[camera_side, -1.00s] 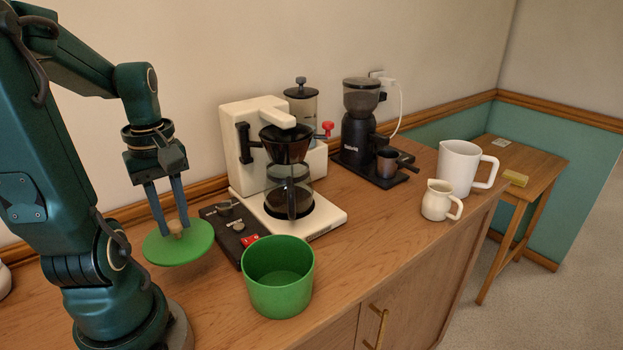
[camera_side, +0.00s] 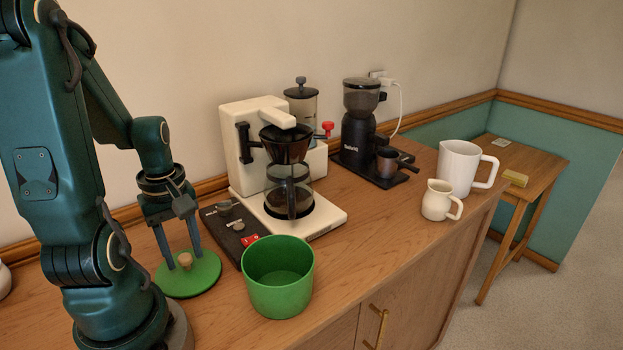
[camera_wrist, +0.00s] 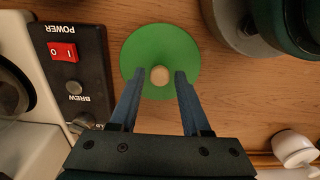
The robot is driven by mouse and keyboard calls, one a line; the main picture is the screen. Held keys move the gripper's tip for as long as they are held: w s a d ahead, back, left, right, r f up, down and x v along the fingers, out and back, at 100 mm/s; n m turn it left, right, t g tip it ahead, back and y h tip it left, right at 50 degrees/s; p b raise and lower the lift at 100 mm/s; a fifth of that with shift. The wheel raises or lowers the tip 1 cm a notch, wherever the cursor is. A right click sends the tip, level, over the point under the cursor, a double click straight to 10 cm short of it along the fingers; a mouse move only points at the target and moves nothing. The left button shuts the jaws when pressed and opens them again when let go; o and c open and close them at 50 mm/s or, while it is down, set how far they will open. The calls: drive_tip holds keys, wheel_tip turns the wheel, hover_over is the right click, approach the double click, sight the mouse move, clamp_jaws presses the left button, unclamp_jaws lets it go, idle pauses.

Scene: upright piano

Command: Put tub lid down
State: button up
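The green tub lid (camera_side: 189,275) lies flat on the wooden counter, left of the green tub, with its pale wooden knob (camera_side: 185,260) up. My gripper (camera_side: 180,257) is just above the lid, its fingers on either side of the knob. In the wrist view the lid (camera_wrist: 183,45) and knob (camera_wrist: 160,75) show ahead of my gripper (camera_wrist: 158,76), whose fingers stand apart with gaps to the knob. The open green tub (camera_side: 279,278) stands upright and looks empty.
The black switch panel (camera_side: 232,232) with a red power switch and the coffee maker (camera_side: 265,160) stand behind the lid and tub. A grinder (camera_side: 362,130), white mug (camera_side: 458,167) and cream jug (camera_side: 437,200) are farther right. Counter is clear between tub and jug.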

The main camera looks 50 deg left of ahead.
sight(184, 257)
idle(0.3)
wheel_tip(184, 257, up, 11)
drive_tip(key=w+d+m+t, duration=0.2)
drive_tip(key=d+m, duration=0.5)
drive_tip(key=m, duration=0.1)
drive_tip(key=w+d+r+m+t, duration=0.1)
drive_tip(key=w+d+m+t, duration=0.1)
drive_tip(key=d+m, duration=0.5)
drive_tip(key=shift+w+d+r+m+t, duration=0.35)
drive_tip(key=shift+m+t, duration=0.35)
drive_tip(key=shift+m, duration=0.5)
drive_tip(key=shift+o, duration=0.6)
drive_tip(key=shift+d+f+m, duration=0.15)
drive_tip(key=shift+d+m, duration=0.05)
drive_tip(key=shift+m, duration=0.1)
